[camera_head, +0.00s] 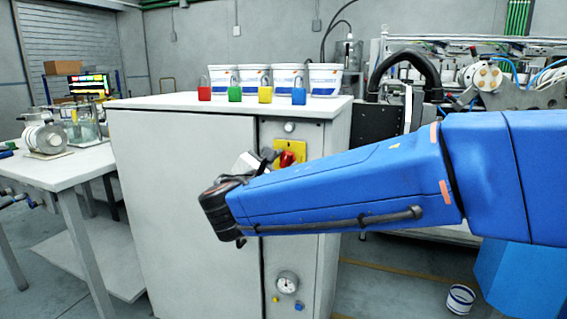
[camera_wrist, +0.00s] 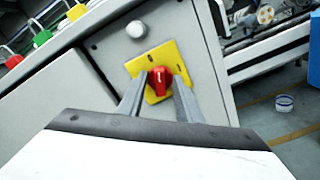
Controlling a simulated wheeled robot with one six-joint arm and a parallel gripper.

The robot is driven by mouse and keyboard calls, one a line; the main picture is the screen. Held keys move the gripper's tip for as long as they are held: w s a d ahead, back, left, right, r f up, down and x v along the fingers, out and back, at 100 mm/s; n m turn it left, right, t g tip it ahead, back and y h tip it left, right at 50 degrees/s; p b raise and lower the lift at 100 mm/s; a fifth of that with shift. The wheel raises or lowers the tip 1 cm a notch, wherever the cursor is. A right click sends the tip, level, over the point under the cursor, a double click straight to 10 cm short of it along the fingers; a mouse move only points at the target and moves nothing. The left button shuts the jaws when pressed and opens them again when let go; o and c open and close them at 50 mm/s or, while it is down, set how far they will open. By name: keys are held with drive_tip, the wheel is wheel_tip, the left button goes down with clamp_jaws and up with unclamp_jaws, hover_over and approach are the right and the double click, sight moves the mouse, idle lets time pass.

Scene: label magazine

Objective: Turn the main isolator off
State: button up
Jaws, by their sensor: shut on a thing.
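The main isolator is a red rotary handle (camera_head: 287,159) on a yellow plate (camera_head: 299,148), on the front of a grey cabinet (camera_head: 180,190). The wrist view also shows the red handle (camera_wrist: 160,80) and the yellow plate (camera_wrist: 178,58), with a mark at the top of the plate and another on its right. My gripper (camera_wrist: 160,92) has one finger on each side of the red handle and is shut on it. In the head view my blue arm comes in from the right and hides part of the cabinet front and some of the gripper.
Red (camera_head: 204,93), green (camera_head: 235,93), yellow (camera_head: 265,94) and blue (camera_head: 298,96) padlocks stand on the cabinet top, before several white tubs (camera_head: 325,80). A round white knob (camera_head: 289,127) sits above the plate. A gauge (camera_head: 287,282) is lower down. A white bucket (camera_head: 460,299) stands on the floor.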

drive_tip(key=shift+f+n, duration=0.1)
drive_tip(key=shift+n, duration=2)
drive_tip(key=o, duration=1)
drive_tip(key=shift+o, duration=0.2)
drive_tip(key=v, duration=1.7)
drive_tip(key=shift+s, duration=0.2)
